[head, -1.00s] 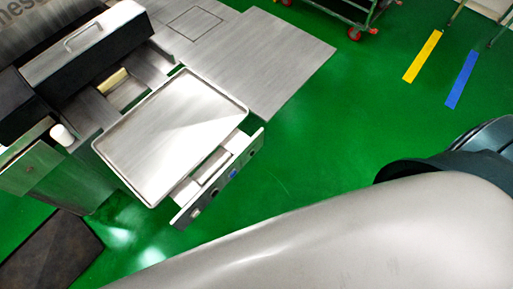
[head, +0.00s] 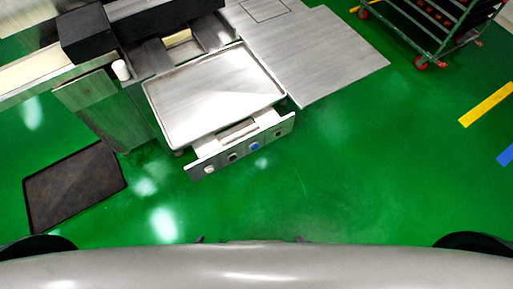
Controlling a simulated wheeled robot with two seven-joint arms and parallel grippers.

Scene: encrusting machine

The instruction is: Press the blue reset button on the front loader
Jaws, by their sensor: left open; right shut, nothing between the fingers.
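The front loader's narrow metal control panel (head: 222,162) faces the open floor, tilted in the picture. The blue reset button (head: 254,146) sits on it, right of its middle, with dark round buttons on either side and a pale one at the left end. Nothing covers or touches the blue button. A shiny rectangular tray (head: 212,95) lies above and behind the panel. Neither of my grippers shows in the head view; only my own grey body fills the bottom edge.
A flat metal plate (head: 325,62) extends right of the tray. A white cylinder (head: 121,70) stands left of it. A wheeled rack (head: 440,25) stands at upper right. Green floor before the panel is clear.

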